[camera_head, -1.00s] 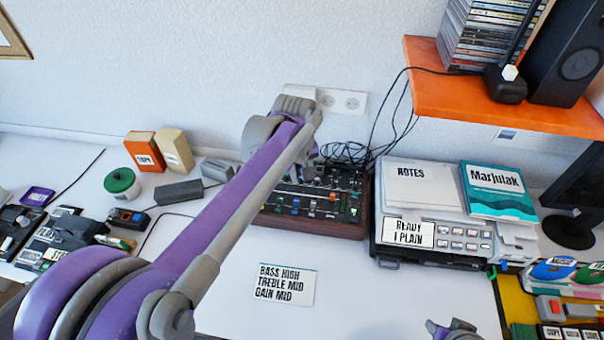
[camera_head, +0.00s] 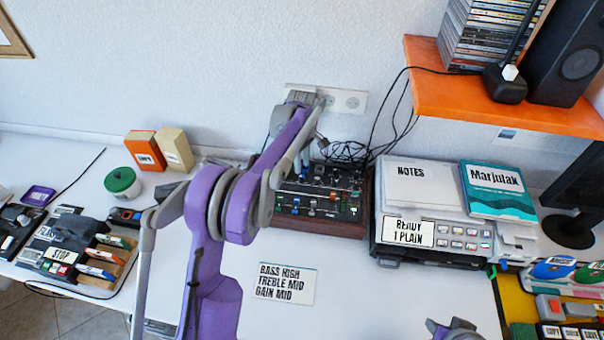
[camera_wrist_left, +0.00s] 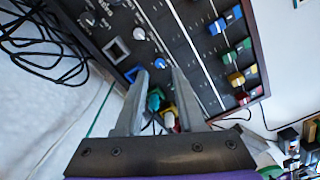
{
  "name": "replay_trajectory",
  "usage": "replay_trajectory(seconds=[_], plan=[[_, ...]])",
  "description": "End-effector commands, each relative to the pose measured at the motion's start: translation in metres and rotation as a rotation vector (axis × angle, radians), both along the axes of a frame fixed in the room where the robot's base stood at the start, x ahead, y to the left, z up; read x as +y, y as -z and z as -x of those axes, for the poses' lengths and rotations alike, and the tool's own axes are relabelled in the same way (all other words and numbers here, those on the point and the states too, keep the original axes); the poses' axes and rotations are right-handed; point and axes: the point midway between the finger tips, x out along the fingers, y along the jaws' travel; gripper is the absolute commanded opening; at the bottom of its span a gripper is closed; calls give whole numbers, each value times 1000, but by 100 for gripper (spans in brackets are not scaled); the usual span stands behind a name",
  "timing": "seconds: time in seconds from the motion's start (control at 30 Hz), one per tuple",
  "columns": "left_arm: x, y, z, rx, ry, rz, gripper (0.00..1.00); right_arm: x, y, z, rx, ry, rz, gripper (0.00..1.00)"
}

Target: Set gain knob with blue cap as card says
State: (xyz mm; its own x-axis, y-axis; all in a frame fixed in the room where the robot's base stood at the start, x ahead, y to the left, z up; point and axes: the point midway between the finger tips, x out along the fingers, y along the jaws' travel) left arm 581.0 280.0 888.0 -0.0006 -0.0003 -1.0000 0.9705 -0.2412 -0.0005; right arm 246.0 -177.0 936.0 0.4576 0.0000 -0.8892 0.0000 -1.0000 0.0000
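The card (camera_head: 285,283) lies on the white table and reads "BASS HIGH, TREBLE MID, GAIN MID". The dark mixer (camera_head: 352,225) with a wooden side stands behind it against the wall. My left gripper (camera_wrist_left: 161,72) is open over the mixer panel, its fingers pointing at the knobs. A blue cap (camera_wrist_left: 133,74) shows beside the left fingertip; I cannot tell if they touch. A teal cap (camera_wrist_left: 154,101) and a white cap (camera_wrist_left: 170,119) show between the fingers. Knob labels are too small to read. My right gripper (camera_head: 455,330) is partly cut off at the bottom edge.
Coloured sliders (camera_wrist_left: 236,52) line the mixer's other side. Black cables (camera_wrist_left: 35,45) lie next to it. A grey device (camera_head: 450,258) with notes and a book stands on the right. An orange shelf (camera_head: 480,105) hangs above. The table around the card is clear.

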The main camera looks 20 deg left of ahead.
Motion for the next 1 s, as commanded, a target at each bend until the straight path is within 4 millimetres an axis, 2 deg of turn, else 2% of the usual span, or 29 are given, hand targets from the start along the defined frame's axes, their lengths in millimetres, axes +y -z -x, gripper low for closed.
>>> replay_trajectory(seconds=[0.1, 0.3, 0.67, 0.7, 0.77, 0.9, 1.0], plan=[[0, 23, 0, 0, 1, 0, 38, 0, 1, 0, 0, 0, 0, 38], [0, 47, 0, -1, 1, 0, 38, 0, 1, 0, 0, 0, 0, 38], [0, 54, 0, -1, 1, 0, 38, 0, 1, 0, 0, 0, 0, 38], [0, 53, 0, -1, 1, 0, 36, 0, 1, 0, 0, 0, 0, 38], [0, 53, 0, -1, 1, 0, 25, 0, 1, 0, 0, 0, 0, 38], [0, 53, 0, -1, 1, 0, 0, 0, 1, 0, 0, 0, 0, 38], [0, 53, 0, -1, 1, 0, 0, 0, 1, 0, 0, 0, 0, 38]])
